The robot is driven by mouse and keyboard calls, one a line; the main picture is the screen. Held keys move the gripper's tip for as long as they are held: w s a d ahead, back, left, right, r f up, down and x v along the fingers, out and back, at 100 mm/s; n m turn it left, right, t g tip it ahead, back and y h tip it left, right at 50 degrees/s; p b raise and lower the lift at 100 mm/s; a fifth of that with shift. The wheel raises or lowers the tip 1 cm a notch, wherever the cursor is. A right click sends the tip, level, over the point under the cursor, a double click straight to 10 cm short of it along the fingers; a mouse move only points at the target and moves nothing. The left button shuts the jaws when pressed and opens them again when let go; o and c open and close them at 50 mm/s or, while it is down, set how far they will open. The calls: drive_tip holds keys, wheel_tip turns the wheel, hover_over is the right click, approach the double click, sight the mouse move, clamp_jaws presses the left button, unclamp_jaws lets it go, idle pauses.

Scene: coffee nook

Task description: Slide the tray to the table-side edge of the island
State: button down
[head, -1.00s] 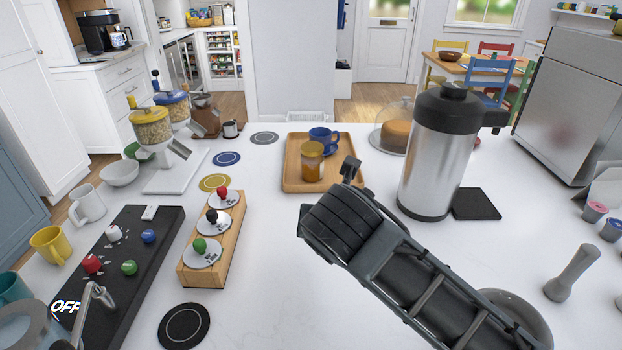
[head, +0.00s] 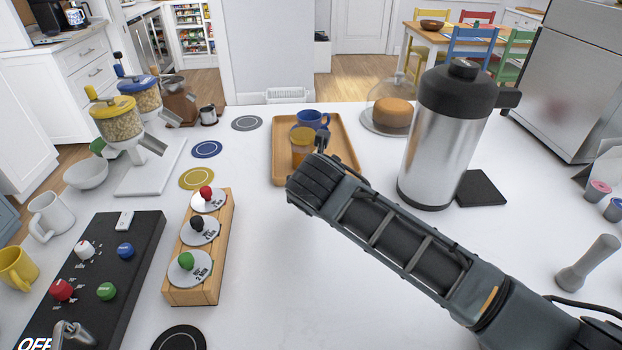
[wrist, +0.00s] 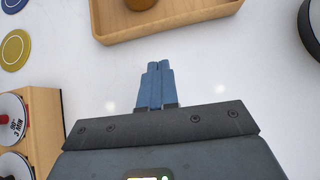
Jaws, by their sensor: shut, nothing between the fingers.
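The wooden tray (head: 345,148) lies flat on the white island top, close to its far edge. On it stand a jar of amber contents with a yellowish lid (head: 302,148) and a blue cup (head: 309,121). My gripper (head: 322,140) overlaps the tray's near side in the head view, and my arm hides part of that side. In the wrist view my gripper (wrist: 158,68) is shut and empty, with its blue fingers together. They point at the tray's near wall (wrist: 170,28), with a small strip of bare counter between.
A large steel dispenser (head: 440,150) stands right of the tray, with a cake under a dome (head: 390,115) behind it. A wooden block with knobs (head: 200,245) and round coasters (head: 207,149) are on the left. Bare counter lies around the tray. The dining table (head: 455,38) stands beyond the island.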

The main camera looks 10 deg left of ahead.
drive_tip(key=b+x, duration=0.3)
drive_tip(key=b, duration=0.1)
drive_tip(key=shift+w+a, duration=0.2)
drive_tip(key=shift+w, duration=0.35)
drive_tip(key=shift+w+a+r+b, duration=0.15)
drive_tip(key=shift+w+a+b, duration=0.05)
drive_tip(key=shift+w+b, duration=0.65)
drive_tip(key=shift+w+r, duration=0.1)
drive_tip(key=shift+w, duration=0.1)
